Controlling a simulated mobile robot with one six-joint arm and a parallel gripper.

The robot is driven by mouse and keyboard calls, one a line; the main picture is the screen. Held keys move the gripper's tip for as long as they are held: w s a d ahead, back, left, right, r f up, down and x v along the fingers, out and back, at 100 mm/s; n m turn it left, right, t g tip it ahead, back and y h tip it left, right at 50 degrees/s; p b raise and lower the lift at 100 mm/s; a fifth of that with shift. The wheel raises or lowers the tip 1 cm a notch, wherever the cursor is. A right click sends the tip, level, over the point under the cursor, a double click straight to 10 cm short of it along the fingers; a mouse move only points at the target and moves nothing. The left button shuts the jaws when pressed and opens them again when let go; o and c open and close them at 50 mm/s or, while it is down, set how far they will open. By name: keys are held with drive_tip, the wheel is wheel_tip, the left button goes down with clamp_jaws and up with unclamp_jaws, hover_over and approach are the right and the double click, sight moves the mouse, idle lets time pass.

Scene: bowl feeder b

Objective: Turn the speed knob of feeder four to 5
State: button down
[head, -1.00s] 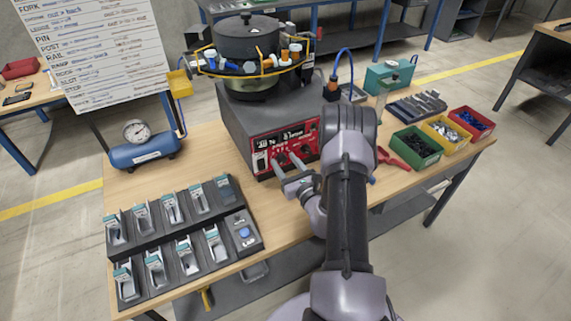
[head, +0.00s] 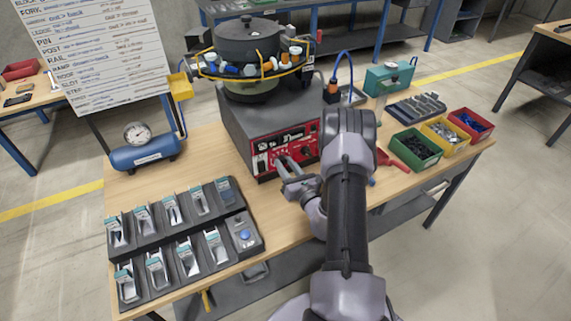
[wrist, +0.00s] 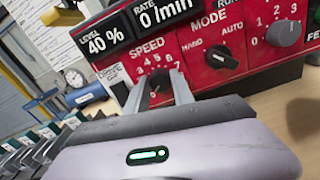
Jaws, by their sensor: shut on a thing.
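The speed knob (wrist: 159,84) is a small dark knob under the word SPEED on the feeder's red panel (wrist: 205,35). Numbers ring it, with 4, 5 and 6 along the top. My gripper (wrist: 160,92) is shut on this knob, one finger on each side. The fingers hide part of the knob and dial, and I cannot tell which number it points to. In the head view my gripper (head: 284,163) reaches the front of the grey feeder (head: 235,115). No feeder number is readable.
Right of the speed knob are the mode knob (wrist: 221,56) and a grey knob (wrist: 284,33). Displays read level 40 % and rate 0 /min. A black rack (head: 180,245) stands at the left. Colored bins (head: 415,150) and a red-handled tool (head: 390,160) lie to the right.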

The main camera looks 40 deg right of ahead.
drive_tip(key=m+p, duration=0.2)
drive_tip(key=m, duration=0.5)
drive_tip(key=m+p, duration=0.1)
drive_tip(key=m, duration=0.5)
drive_tip(key=shift+d+f+m+p, duration=0.1)
drive_tip(key=shift+m+p, duration=0.25)
drive_tip(key=shift+m, duration=0.05)
drive_tip(key=m+p, duration=0.1)
drive_tip(key=m, duration=0.6)
drive_tip(key=shift+f, duration=0.15)
drive_tip(key=m, duration=0.6)
drive_tip(key=shift+f+m+p, duration=0.1)
drive_tip(key=shift+m+p, duration=0.2)
drive_tip(key=shift+m, duration=0.4)
drive_tip(key=c, duration=1.1)
unclamp_jaws()
drive_tip(key=shift+s, duration=0.1)
